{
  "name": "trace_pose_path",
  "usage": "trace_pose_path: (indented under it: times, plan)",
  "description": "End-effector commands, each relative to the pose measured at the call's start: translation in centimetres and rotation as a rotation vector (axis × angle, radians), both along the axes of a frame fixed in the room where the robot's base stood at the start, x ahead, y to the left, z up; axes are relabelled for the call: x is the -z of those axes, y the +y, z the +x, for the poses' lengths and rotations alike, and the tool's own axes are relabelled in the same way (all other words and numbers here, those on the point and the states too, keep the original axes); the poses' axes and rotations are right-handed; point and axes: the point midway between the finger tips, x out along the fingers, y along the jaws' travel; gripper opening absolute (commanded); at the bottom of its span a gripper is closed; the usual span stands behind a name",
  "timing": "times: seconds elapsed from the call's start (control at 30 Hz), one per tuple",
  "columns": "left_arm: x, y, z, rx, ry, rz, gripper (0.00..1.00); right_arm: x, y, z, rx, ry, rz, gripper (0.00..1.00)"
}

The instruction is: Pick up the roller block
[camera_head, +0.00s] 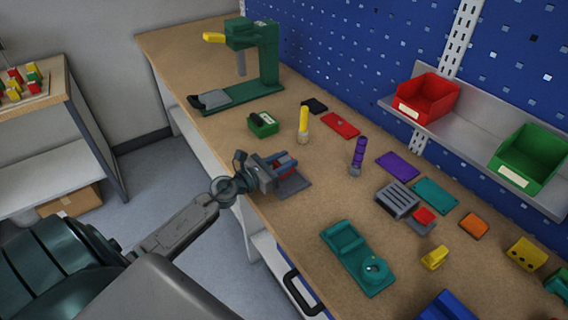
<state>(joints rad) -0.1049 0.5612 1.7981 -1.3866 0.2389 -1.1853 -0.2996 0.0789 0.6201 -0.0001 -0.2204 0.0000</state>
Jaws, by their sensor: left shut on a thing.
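My left gripper (284,164) reaches in from the left over the front edge of the workbench. A flat grey plate (295,184) lies just under and beside the jaws. I cannot tell whether the red piece touches this plate. My right gripper is not in view.
A green press (268,52) stands at the back left of the workbench (300,232). A green box (263,124), yellow-topped cylinder (303,125) and purple cylinder (358,157) stand nearby. A teal fixture (356,258) and grey slotted block (397,199) lie right. Red (428,99) and green (529,157) bins sit on a shelf.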

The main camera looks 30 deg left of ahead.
Motion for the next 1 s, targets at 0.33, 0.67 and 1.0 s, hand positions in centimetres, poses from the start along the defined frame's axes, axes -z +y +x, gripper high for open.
trace_pose_path:
  times: [0.33,0.67,1.0]
  plan:
    - [-1.6,0.6,-5.1,0.005,0.002,0.006,0.07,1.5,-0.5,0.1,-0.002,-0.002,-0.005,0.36]
    - [-1.9,1.6,-8.8,-0.005,0.006,0.015,0.07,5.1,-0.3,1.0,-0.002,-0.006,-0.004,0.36]
    - [-3.1,1.5,-11.3,0.0,0.006,0.006,0.07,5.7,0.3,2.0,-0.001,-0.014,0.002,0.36]
